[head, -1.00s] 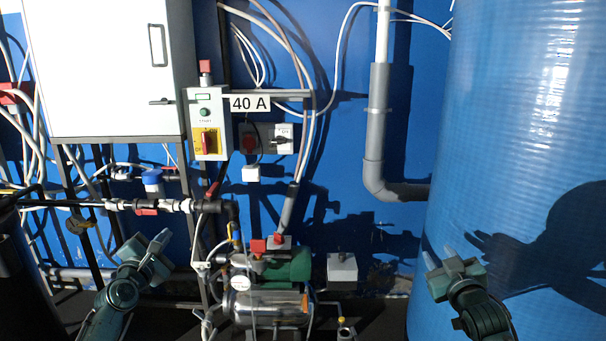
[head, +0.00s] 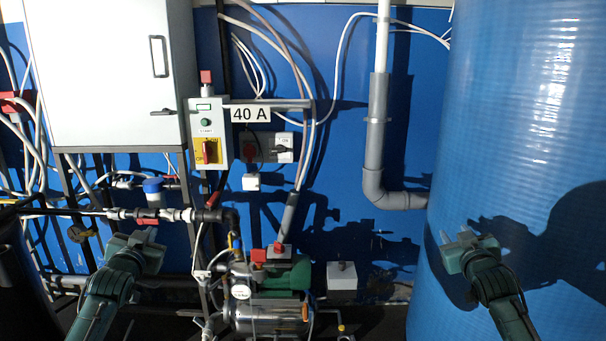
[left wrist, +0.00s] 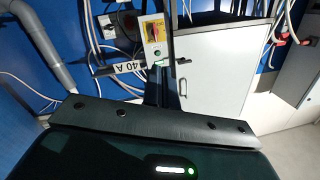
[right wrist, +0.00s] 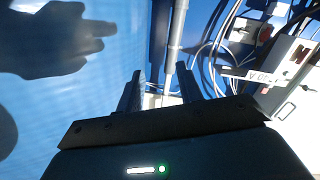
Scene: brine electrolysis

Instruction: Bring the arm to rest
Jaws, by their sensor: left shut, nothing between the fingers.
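My left gripper (head: 150,235) is raised at the lower left of the head view, in front of the pipework. Its fingers are together and empty; they also show close together in the left wrist view (left wrist: 161,86). My right gripper (head: 453,238) is raised at the lower right of the head view, in front of the big blue tank (head: 530,110). In the right wrist view its two fingers (right wrist: 158,90) stand apart with nothing held between them. Neither gripper appears to touch anything.
A white cabinet (head: 95,80) and a grey switch box (head: 209,130) with a red-on-yellow switch are on the left. A "40 A" sign (head: 251,114) is beside it. A pump with a green motor (head: 290,273) stands low between my arms. A grey pipe (head: 376,135) runs down the blue wall.

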